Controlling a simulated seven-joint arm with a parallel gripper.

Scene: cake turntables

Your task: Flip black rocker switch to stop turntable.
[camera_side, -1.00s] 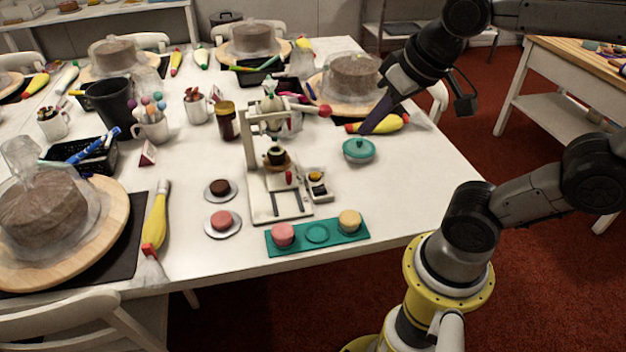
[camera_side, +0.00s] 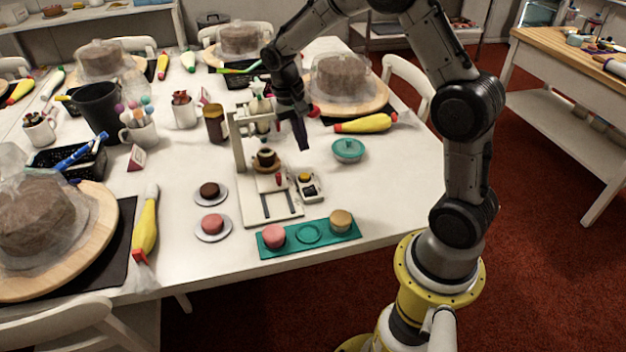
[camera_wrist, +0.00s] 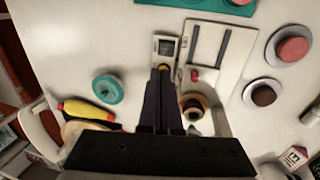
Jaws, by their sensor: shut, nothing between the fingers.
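A small white control box (camera_side: 311,188) sits beside the white stand (camera_side: 268,206). It has a yellow round knob (camera_side: 304,177) and a dark rectangular patch (camera_wrist: 166,47); I cannot tell if that patch is the black rocker switch. A small turntable (camera_side: 268,168) with a little dark cake (camera_side: 266,156) is on the stand. It also shows in the wrist view (camera_wrist: 193,106). My gripper (camera_side: 303,149) is shut and empty, pointing down above and behind the box. In the wrist view its fingertips (camera_wrist: 159,70) overlap the box's near end and mostly hide the yellow knob.
A red knob (camera_side: 280,180) stands on the stand's base, close to the box. A teal lidded dish (camera_side: 348,151) is at the right. A teal tray (camera_side: 310,233) with small cakes lies in front. The stand's upright post (camera_side: 237,145) rises left of my gripper.

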